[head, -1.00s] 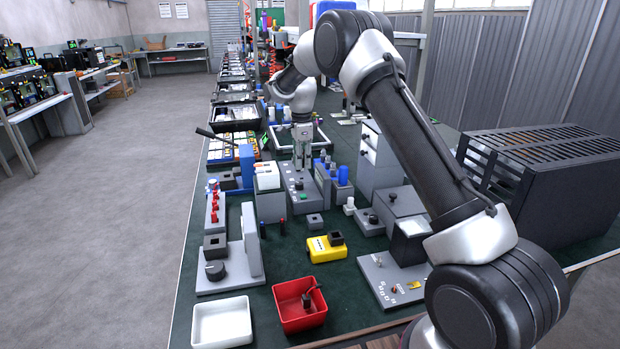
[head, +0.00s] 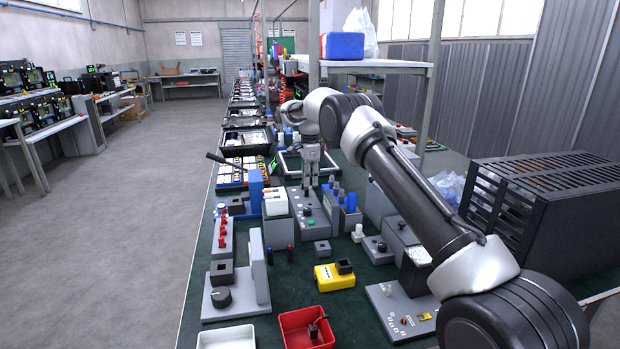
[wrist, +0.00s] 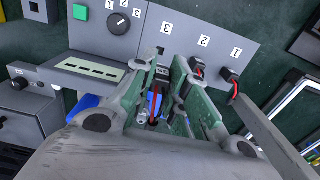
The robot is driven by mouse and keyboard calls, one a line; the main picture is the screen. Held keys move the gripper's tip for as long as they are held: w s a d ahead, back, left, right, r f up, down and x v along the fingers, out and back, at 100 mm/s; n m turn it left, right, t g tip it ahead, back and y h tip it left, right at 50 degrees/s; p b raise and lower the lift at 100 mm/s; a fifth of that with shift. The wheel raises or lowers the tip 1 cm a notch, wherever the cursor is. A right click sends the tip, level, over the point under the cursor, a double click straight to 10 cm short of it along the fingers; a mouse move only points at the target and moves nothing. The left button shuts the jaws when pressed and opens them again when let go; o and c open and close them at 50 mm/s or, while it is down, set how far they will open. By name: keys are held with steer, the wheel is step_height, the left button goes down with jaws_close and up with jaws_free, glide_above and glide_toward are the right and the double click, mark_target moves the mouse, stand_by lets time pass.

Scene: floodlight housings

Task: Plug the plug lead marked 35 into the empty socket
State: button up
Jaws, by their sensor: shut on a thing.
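In the wrist view my gripper (wrist: 160,85) is shut on a dark plug (wrist: 162,73) with a red and black lead hanging back between the green finger pads. A mark on the plug is too small to read. The grey panel (wrist: 215,62) has places numbered 3, 2 and 1. Dark plugs with red leads sit at 2 (wrist: 197,66) and 1 (wrist: 231,75). The empty socket (wrist: 160,50) under the 3 lies just ahead of the held plug, which appears apart from it. In the head view my gripper (head: 311,165) is over the far side of a grey box (head: 312,222).
The panel also bears a black knob (wrist: 118,22) and a green button (wrist: 80,12). A yellow block (head: 332,277) and red tray (head: 304,330) lie nearer, with green bench top between.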

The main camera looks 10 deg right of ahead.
steer(key=shift+f, duration=2.65)
steer(key=shift+f, duration=1.35)
steer(key=o, duration=0.9)
